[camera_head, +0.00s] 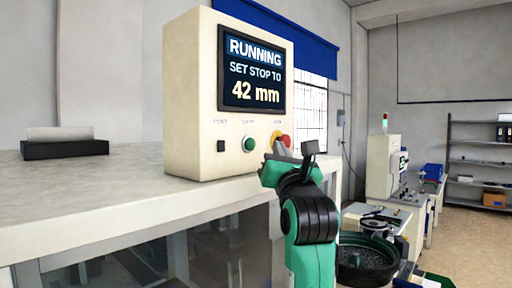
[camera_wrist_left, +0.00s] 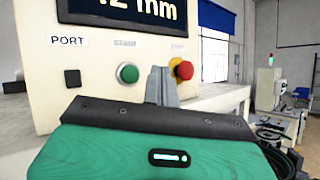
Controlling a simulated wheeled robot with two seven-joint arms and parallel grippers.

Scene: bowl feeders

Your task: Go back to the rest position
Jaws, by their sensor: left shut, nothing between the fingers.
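My left gripper (camera_head: 281,147) is at the end of my green and black arm, in front of the lower right of a cream control box (camera_head: 190,90). In the left wrist view its grey fingers (camera_wrist_left: 162,84) are shut and empty. They show between the green button (camera_wrist_left: 128,73) and the red button (camera_wrist_left: 181,68) with a yellow base. The gap between fingertips and panel is hard to judge. The box's screen (camera_head: 253,72) reads "RUNNING SET STOP TO 42 mm". My right gripper is not in view.
The box stands on a pale bench (camera_head: 110,200) with a dark tray (camera_head: 64,149) at the left. A dark round bowl (camera_head: 366,262) is low at the right, near another cream machine (camera_head: 383,165). Shelves (camera_head: 478,160) stand at the far right; open floor lies before them.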

